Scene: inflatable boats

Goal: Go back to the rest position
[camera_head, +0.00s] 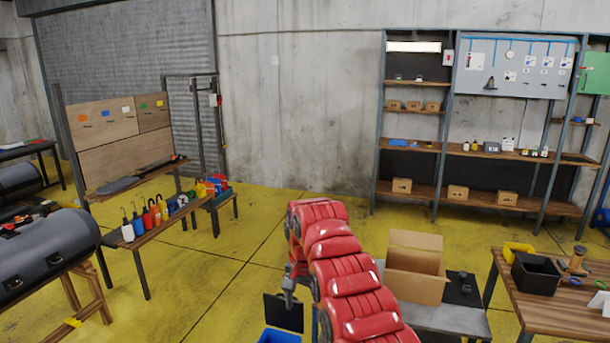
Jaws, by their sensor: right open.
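My right arm, red and segmented, rises from the bottom of the head view and bends over at its top. My right gripper (289,296) hangs down on the left side of the arm, small and partly hidden by it. The gripper is open, and I see nothing held in it. A dark flat panel (284,313) shows just behind and below it; I cannot tell whether they touch. My left gripper is not in view.
An open cardboard box (415,268) stands on a grey table (436,317) right of my arm. A wooden table (562,318) holds a black bin (536,274) at the right. A blue bin (279,336) is at the bottom. The yellow floor (190,270) is clear left of my arm.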

